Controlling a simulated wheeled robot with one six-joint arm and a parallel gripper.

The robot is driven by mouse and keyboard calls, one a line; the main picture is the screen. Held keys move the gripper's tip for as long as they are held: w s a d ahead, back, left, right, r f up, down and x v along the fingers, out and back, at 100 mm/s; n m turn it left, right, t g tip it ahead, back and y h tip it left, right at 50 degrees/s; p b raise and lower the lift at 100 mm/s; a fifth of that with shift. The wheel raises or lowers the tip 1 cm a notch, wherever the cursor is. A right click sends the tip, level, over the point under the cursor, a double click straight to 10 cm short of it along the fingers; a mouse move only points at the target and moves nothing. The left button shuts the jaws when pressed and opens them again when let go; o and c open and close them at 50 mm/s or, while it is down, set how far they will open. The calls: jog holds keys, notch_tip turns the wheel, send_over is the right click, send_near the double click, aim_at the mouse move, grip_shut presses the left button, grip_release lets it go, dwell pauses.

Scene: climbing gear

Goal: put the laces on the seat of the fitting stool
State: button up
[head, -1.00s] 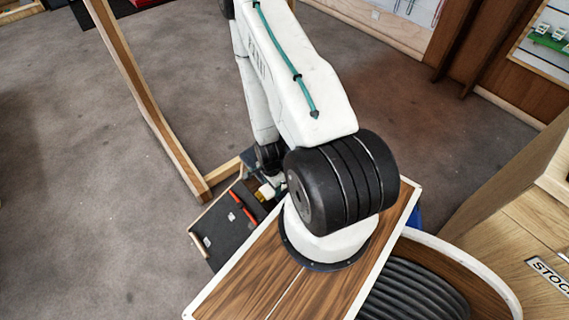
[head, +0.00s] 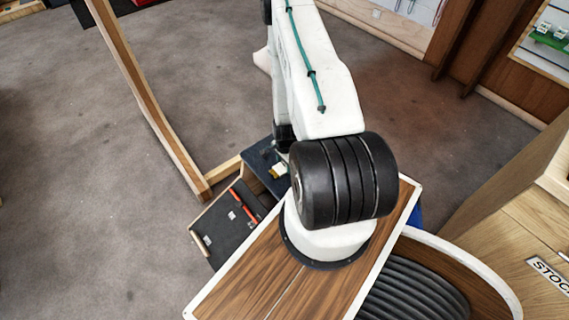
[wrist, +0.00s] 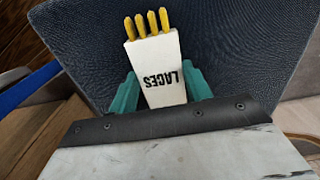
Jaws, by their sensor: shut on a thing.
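The laces (wrist: 158,72) are a white packet with black lettering and several yellow tips at its top. My gripper (wrist: 163,90) is shut on the packet, with a teal finger on each side. The dark blue padded seat of the fitting stool (wrist: 235,50) fills the background behind the packet in the wrist view. I cannot tell the gap between packet and seat. In the head view the seat (head: 259,158) shows partly beside my arm, and the packet (head: 279,171) is a small pale and yellow patch over it. My arm hides the rest.
A dark sloping board (head: 228,222) with red-orange strips adjoins the seat. A wooden frame (head: 150,100) stands to the left. A wooden counter with a stock sign (head: 550,274) is at right. Grey carpet (head: 90,200) is clear on the left.

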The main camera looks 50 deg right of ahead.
jog(key=o, duration=0.9)
jog(key=shift+f, duration=0.1)
jog(key=shift+o, duration=0.2)
